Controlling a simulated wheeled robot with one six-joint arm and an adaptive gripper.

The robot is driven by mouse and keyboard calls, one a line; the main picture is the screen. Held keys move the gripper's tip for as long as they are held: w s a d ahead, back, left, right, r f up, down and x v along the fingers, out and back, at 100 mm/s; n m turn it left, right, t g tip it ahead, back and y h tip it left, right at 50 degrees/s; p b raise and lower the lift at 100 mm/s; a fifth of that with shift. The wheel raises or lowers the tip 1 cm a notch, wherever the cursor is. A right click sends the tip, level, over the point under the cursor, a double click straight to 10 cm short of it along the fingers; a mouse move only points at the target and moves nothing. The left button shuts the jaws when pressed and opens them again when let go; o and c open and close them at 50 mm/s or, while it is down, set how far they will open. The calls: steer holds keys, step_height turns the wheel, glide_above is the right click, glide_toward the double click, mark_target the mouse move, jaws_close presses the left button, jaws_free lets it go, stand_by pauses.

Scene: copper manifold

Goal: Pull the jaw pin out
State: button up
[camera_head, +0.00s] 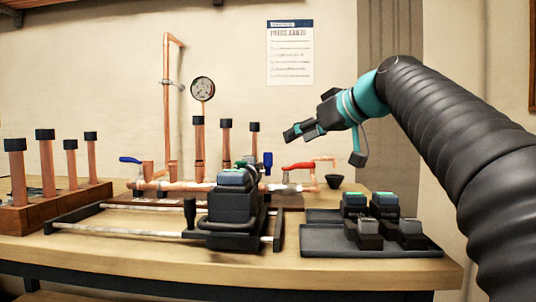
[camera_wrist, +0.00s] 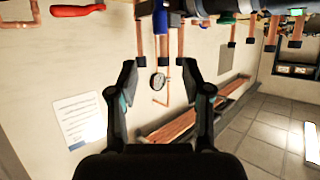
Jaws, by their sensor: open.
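A dark press tool (camera_head: 232,208) with a teal-topped block stands on the sliding rails at the middle of the bench. A short black upright knob (camera_head: 190,212) is at its left side. I cannot make out for certain which part is the jaw pin. My gripper (camera_head: 300,131) is in the air above and to the right of the tool, pointing left, apart from everything. In the wrist view its two fingers (camera_wrist: 159,68) are spread with nothing between them. That view is turned over, with pipes hanging from its top edge.
A copper manifold with a blue valve handle (camera_head: 131,160), a red valve handle (camera_head: 298,166) and a gauge (camera_head: 202,89) stands behind the tool. Capped pipes stand in a wooden rack (camera_head: 50,212) at left. A dark tray (camera_head: 320,240) with several batteries lies at right.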

steer(key=x, duration=1.2)
steer(key=shift+w+a+f+p, duration=0.1)
steer(key=shift+a+f+p, duration=0.05)
steer(key=shift+p, duration=0.25)
jaws_close()
